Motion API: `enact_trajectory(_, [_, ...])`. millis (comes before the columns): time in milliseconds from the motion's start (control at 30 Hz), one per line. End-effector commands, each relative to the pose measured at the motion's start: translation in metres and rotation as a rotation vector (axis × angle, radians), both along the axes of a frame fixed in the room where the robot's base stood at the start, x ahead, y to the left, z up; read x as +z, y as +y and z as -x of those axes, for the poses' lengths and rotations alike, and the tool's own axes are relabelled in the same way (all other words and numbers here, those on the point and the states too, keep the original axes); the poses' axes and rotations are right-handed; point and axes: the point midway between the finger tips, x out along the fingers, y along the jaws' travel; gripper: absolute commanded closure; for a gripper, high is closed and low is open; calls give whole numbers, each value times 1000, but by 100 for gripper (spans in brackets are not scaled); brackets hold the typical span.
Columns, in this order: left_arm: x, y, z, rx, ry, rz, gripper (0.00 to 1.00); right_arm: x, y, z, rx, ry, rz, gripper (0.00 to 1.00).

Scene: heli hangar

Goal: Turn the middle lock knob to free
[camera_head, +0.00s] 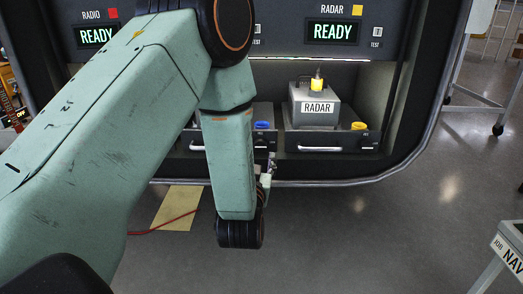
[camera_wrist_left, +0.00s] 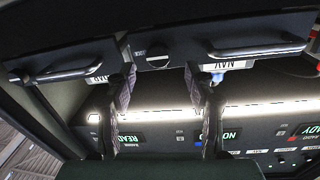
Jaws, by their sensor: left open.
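A dark round knob (camera_wrist_left: 157,54) with a LOCK label beside it sits on the dark front panel in the left wrist view, between two drawer handles. My left gripper (camera_wrist_left: 160,72) is open, with one finger on each side of the knob in that picture. Whether the fingers touch it or stay short of it I cannot tell. In the head view my left gripper (camera_head: 268,170) is mostly hidden behind my forearm, at the lower edge of the rack. My right gripper is not in view.
The grey RADAR box (camera_head: 314,108) stands on the right drawer, near a yellow knob (camera_head: 358,126). A blue knob (camera_head: 262,125) shows left of it. RADIO and RADAR screens read READY. Below the rack are a yellow floor patch (camera_head: 177,208) and a red cable. The NAV stand (camera_head: 508,245) is at right.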

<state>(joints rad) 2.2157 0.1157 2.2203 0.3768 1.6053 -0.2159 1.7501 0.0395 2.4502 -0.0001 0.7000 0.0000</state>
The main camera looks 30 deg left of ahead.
Motion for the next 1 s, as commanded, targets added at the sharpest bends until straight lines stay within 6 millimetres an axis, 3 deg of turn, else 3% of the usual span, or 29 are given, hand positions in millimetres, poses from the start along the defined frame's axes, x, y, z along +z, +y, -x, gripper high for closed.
enact_trajectory(300, [-1,16,-37,-4,2,0,46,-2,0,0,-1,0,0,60])
enact_trajectory(667, [0,16,-42,-7,3,-1,46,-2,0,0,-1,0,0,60])
enact_trajectory(1000, [0,17,-42,-6,3,-1,75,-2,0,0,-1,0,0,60])
